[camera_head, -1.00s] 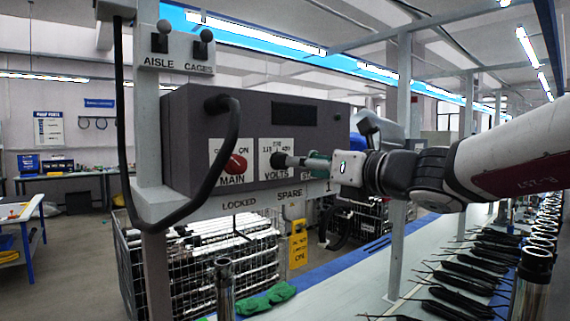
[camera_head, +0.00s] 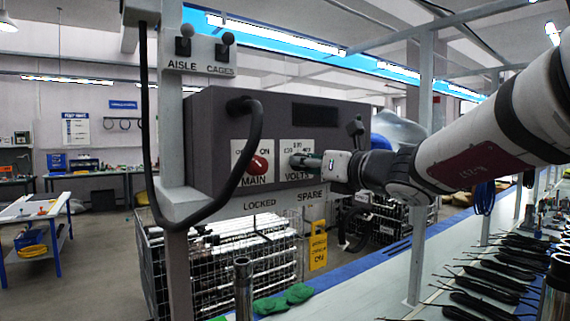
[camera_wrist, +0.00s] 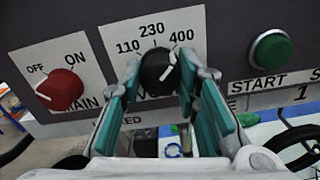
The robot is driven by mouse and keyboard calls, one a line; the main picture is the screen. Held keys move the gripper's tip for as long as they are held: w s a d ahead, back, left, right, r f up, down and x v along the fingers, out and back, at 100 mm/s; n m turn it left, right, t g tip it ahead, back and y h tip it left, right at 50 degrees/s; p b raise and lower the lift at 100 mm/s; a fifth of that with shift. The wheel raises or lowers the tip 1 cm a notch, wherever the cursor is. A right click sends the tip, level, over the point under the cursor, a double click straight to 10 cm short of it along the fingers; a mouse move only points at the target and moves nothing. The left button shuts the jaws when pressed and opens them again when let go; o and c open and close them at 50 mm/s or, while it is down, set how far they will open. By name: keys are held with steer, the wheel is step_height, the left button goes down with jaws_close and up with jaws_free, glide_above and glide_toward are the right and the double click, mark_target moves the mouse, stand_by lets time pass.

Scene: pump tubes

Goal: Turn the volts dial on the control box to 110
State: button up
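The control box (camera_head: 215,130) is a dark grey box on a post. Its black volts dial (camera_wrist: 157,69) sits under the labels 110, 230 and 400, and its white mark points up and right, towards 400. In the head view the dial (camera_head: 296,160) is partly covered by my gripper (camera_head: 308,162). In the wrist view my gripper (camera_wrist: 158,72) has its teal fingers apart, one on each side of the dial. Small gaps seem to show beside the dial, but I cannot tell whether either finger touches it.
A red main dial (camera_wrist: 60,90) is left of the volts dial, its mark towards OFF. A green start button (camera_wrist: 271,52) is to the right. A thick black cable (camera_head: 245,150) hangs before the box's left part. A wire cage (camera_head: 220,275) stands below.

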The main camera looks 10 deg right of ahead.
steer(key=shift+c, duration=1)
steer(key=shift+n+b, duration=0.3)
steer(key=n+b, duration=1.7)
steer(key=shift+a+f, duration=0.1)
steer(key=shift+f, duration=0.05)
steer(key=shift+n+b, duration=0.3)
steer(key=shift+b, duration=0.05)
